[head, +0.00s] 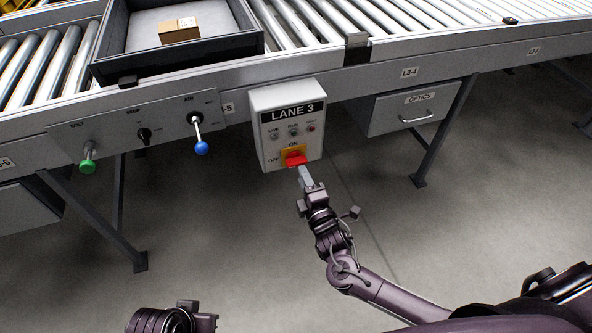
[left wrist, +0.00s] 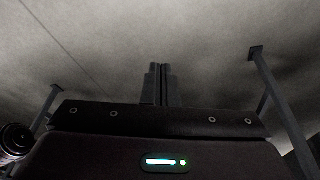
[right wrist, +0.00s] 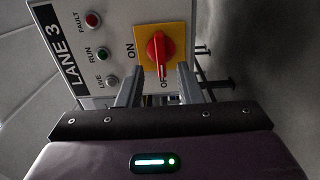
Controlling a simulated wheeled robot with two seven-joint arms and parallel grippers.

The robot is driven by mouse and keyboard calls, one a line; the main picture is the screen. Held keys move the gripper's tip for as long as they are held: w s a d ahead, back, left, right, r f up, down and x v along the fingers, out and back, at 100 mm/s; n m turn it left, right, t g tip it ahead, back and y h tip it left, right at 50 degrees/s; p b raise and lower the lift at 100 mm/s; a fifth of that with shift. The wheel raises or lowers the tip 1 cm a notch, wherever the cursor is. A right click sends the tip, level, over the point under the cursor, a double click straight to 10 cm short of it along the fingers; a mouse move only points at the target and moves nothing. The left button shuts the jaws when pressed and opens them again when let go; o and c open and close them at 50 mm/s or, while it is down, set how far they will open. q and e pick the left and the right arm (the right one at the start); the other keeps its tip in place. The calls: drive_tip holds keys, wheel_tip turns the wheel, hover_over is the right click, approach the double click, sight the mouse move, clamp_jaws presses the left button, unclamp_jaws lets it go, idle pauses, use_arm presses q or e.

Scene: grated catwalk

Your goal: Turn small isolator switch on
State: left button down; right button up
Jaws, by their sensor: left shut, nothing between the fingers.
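The small isolator switch is a red rotary knob (right wrist: 158,50) on a yellow plate (right wrist: 176,29), low on the grey LANE 3 box (head: 268,140). In the right wrist view its handle points to the OFF label; ON is a quarter turn away. The red knob also shows in the head view (head: 294,159). My right gripper (right wrist: 159,72) is open, its fingers apart on either side of the handle's end in the picture. I cannot tell whether they touch it. My left gripper (left wrist: 160,72) is shut and empty, pointing at bare floor, away from the box.
LIVE, RUN and FAULT lamps (right wrist: 102,53) sit beside the knob. Left of the box are a green knob (head: 88,165), a black knob (head: 144,135) and a blue-ended lever (head: 201,147). An OPTICS drawer (head: 416,105) is at right. The conveyor (head: 330,72) runs above; floor below is clear.

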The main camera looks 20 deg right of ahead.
sight(296, 161)
drive_tip(key=w, duration=0.5)
drive_tip(key=shift+b, duration=0.4)
drive_tip(key=shift+a, duration=0.1)
clamp_jaws()
